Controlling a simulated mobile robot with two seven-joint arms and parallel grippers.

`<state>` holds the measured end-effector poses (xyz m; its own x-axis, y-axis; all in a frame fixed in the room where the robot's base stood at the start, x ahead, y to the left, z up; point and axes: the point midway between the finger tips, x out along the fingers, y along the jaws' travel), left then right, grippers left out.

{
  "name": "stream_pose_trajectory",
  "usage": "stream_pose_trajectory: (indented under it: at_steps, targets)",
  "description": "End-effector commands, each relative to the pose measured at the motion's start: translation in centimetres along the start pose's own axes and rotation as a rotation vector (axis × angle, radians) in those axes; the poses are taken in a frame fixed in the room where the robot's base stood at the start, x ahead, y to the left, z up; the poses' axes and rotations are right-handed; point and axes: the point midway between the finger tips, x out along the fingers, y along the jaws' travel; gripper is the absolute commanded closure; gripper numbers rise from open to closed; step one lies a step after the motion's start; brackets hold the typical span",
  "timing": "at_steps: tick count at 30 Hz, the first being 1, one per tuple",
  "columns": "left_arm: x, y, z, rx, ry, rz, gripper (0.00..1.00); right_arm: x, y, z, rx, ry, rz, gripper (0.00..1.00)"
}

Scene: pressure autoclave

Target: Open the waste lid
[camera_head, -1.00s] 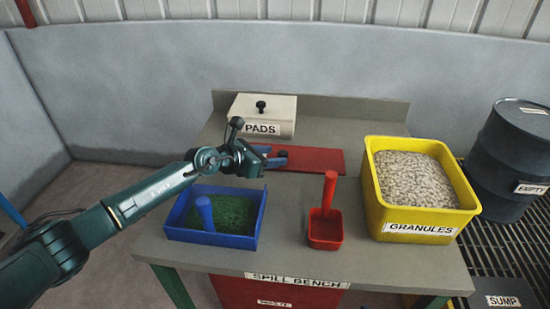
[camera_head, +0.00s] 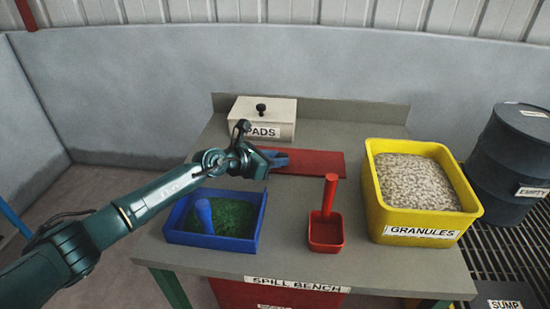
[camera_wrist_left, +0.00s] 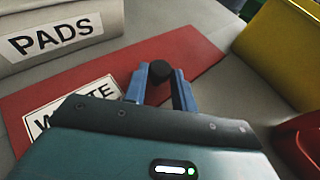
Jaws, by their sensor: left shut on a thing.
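The waste lid (camera_head: 315,163) is a flat red panel lying on the bench top. In the left wrist view the red lid (camera_wrist_left: 205,55) carries a white label, partly hidden by my gripper, and a black knob (camera_wrist_left: 160,71). My left gripper (camera_wrist_left: 160,80) has its blue fingers on either side of the knob and is shut on it. In the head view my left gripper (camera_head: 278,159) is over the left part of the lid and hides the knob. The lid looks flat, with no visible gap under it. My right gripper is in neither view.
A pads box (camera_head: 262,107) stands behind the lid. In front are a blue tray (camera_head: 213,241) with green granules and a blue scoop, and a red scoop (camera_head: 326,232). A yellow granules bin (camera_head: 421,237) is at the right, with a dark drum (camera_head: 512,150) beyond it.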

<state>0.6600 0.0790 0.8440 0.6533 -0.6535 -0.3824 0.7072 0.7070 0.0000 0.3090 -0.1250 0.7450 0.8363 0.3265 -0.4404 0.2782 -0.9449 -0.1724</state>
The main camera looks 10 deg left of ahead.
Motion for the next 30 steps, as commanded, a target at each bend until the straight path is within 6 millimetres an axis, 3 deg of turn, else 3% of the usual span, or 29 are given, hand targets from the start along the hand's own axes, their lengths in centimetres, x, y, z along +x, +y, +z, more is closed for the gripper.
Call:
stream_pose_trajectory:
  at_steps: [3, 14, 23, 30]
  targets:
    - [0.0, 0.0, 0.0, 0.0, 0.001, 0.0, 1.0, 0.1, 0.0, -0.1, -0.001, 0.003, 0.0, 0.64]
    - [-0.1, 0.1, 0.3, -0.01, 0.012, -0.005, 1.0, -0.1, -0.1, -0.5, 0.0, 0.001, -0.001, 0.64]
    - [-0.2, 0.6, 2.2, -0.104, 0.116, -0.042, 1.0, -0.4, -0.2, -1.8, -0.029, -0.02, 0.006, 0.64]
    - [0.1, 1.4, 3.5, -0.224, 0.244, -0.092, 1.0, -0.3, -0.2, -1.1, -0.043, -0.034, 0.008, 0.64]
